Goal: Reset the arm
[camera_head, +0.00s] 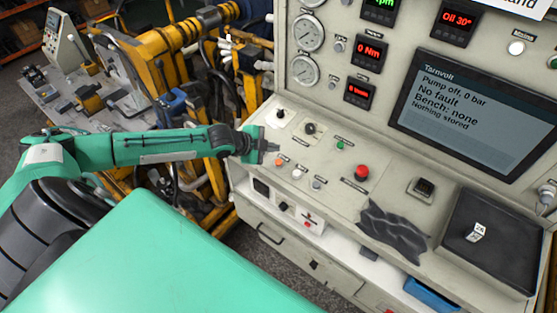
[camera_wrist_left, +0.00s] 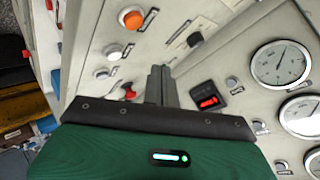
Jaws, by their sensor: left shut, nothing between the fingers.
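My left arm, teal and black, reaches in from the left in the head view. Its gripper (camera_head: 270,147) is at the left end of the grey control console (camera_head: 325,185), over or beside the sloped panel. In the left wrist view the two dark fingers (camera_wrist_left: 161,82) are together, with nothing between them. They point toward the panel. Whether the tips touch the panel, I cannot tell. My right gripper is not in view.
The console carries a red mushroom button (camera_head: 361,172), a green button (camera_head: 340,145) and several gauges. Its screen (camera_head: 475,112) reads pump off, 0 bar, no fault. A dark cloth (camera_head: 393,230) and black tray (camera_head: 507,248) lie right. Yellow machinery (camera_head: 160,50) stands behind my arm.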

